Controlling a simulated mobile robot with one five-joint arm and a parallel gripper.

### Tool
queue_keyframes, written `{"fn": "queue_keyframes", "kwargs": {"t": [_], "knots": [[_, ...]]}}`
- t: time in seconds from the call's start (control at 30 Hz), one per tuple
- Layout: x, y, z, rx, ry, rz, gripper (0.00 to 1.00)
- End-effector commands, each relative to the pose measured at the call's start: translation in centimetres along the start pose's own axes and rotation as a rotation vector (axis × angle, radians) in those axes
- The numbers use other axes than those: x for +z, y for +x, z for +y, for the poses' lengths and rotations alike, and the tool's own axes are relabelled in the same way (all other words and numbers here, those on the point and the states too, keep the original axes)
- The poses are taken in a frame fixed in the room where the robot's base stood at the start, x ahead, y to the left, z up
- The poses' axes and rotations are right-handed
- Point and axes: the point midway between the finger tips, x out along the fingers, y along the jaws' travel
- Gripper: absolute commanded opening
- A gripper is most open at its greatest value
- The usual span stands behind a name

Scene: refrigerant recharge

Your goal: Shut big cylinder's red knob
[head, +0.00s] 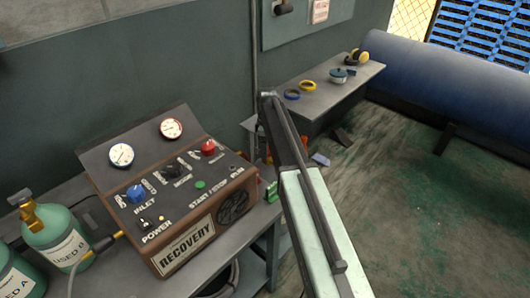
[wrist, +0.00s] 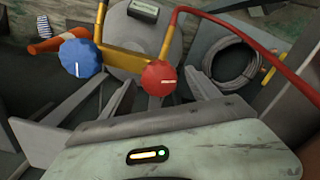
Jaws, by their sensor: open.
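In the wrist view a red knob (wrist: 159,78) with a roughly horizontal white mark sits at the centre, on a yellow fitting (wrist: 128,57) above the round grey top of the big cylinder (wrist: 150,30). A blue knob (wrist: 80,57) with a near-upright white mark is to its left on the same fitting. My gripper (wrist: 150,103) is open, its grey fingers at the lower left and right of the red knob. I see no contact, though depth is hard to judge. In the head view my arm hides the gripper and this cylinder.
A red hose (wrist: 255,40) arches over the right side, near a coiled cable (wrist: 233,65). An orange cone (wrist: 60,42) lies at left. In the head view the recovery machine (head: 190,232) stands on a bench left of my arm; a small table (head: 318,100) is behind.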

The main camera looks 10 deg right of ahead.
Motion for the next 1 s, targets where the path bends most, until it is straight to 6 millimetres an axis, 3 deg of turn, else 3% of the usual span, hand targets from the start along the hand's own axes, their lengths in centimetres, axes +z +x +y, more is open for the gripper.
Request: {"fn": "queue_keyframes", "kwargs": {"t": [0.1, 0.13, 0.33, 0.4, 0.67, 1.0], "knots": [[-0.03, -0.16, -0.01, 0.000, 0.000, 0.000, 0.70], [-0.03, -0.16, -0.02, 0.000, 0.000, 0.000, 0.64], [-0.06, -0.16, -0.05, -0.001, -0.001, 0.000, 0.09], [-0.70, -0.16, -0.36, -0.001, -0.003, 0.001, 0.07], [-0.24, -0.15, -0.23, -0.004, 0.038, 0.002, 0.08], [-0.15, -0.13, -0.25, -0.006, 0.268, -0.001, 0.08]]}}
